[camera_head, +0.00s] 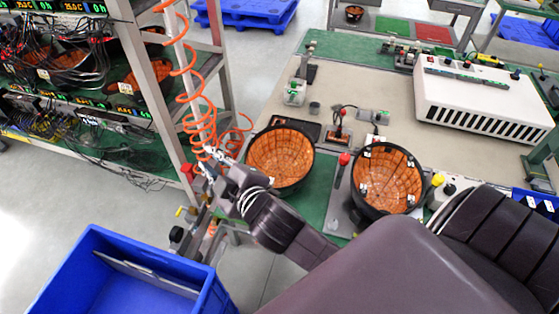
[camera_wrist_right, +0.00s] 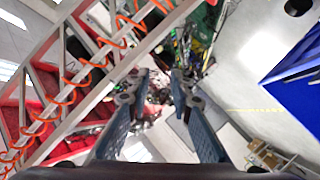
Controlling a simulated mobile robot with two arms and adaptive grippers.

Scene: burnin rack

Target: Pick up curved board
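Two curved boards, bowl-shaped with orange insides and black rims, sit on the workbench in the head view. One curved board (camera_head: 279,158) is at the left edge of the bench, and the other curved board (camera_head: 387,181) is to its right. My right gripper (camera_head: 207,172) is left of the nearer-left board, beside the rack post, apart from both boards. In the right wrist view my right gripper (camera_wrist_right: 157,88) has its two fingers spread with nothing between them. No curved board is clear in that view. My left gripper is not in view.
A rack (camera_head: 160,110) with wires and more orange bowls stands at left, with an orange coiled hose (camera_head: 186,75) by its post. A blue bin (camera_head: 105,245) is below left. A white device (camera_head: 480,98) stands on the bench (camera_head: 385,110). The bench middle is partly clear.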

